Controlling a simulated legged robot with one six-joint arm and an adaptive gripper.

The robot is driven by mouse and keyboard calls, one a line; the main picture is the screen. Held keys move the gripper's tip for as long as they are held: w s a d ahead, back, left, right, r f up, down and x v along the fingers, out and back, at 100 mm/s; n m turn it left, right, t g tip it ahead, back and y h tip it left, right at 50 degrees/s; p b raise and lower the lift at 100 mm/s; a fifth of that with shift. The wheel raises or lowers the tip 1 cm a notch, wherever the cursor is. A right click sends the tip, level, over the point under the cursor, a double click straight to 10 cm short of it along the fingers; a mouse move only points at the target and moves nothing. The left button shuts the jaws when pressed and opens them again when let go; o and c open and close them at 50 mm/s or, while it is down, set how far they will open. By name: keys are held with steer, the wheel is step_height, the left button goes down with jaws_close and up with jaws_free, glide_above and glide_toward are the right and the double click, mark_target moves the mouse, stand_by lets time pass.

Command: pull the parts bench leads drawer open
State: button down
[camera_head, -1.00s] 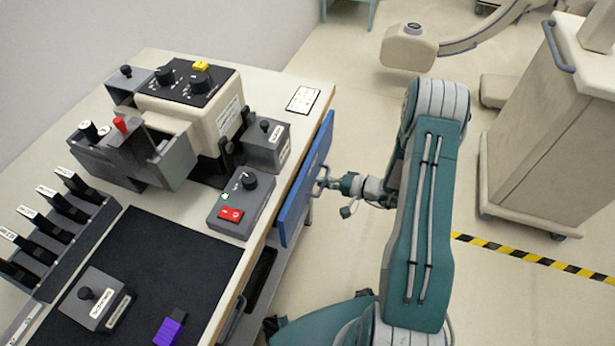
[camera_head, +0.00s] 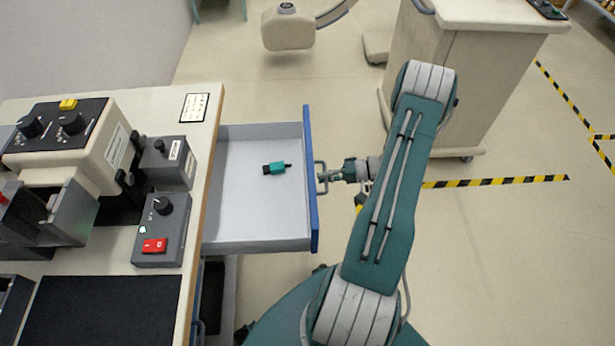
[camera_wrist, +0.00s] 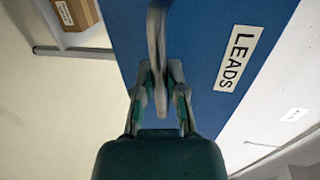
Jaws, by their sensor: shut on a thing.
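The leads drawer stands well out from the bench, its grey tray (camera_head: 240,205) exposed and its blue front (camera_head: 310,180) to the right. Its LEADS label (camera_wrist: 239,58) shows in the wrist view. My gripper (camera_head: 330,177) is at the outer side of the blue front, shut on the grey handle (camera_head: 321,178). In the wrist view my gripper (camera_wrist: 161,92) has its fingers on both sides of the handle bar (camera_wrist: 158,40). A small teal and black part (camera_head: 275,168) lies inside the tray.
The parts bench (camera_head: 212,125) is at the left, with grey boxes and a control box with a red switch (camera_head: 155,246) on top. A beige cart (camera_head: 430,80) stands at the upper right. Open floor with striped tape (camera_head: 500,181) lies right of my arm.

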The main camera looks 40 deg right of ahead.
steer(key=shift+s+d+f, duration=0.25)
steer(key=shift+s+d, duration=0.25)
steer(key=shift+s, duration=0.05)
steer(key=c, duration=0.7)
jaws_free()
steer(key=shift+w+r, duration=0.1)
steer(key=shift+d, duration=0.15)
steer(key=v, duration=1.2)
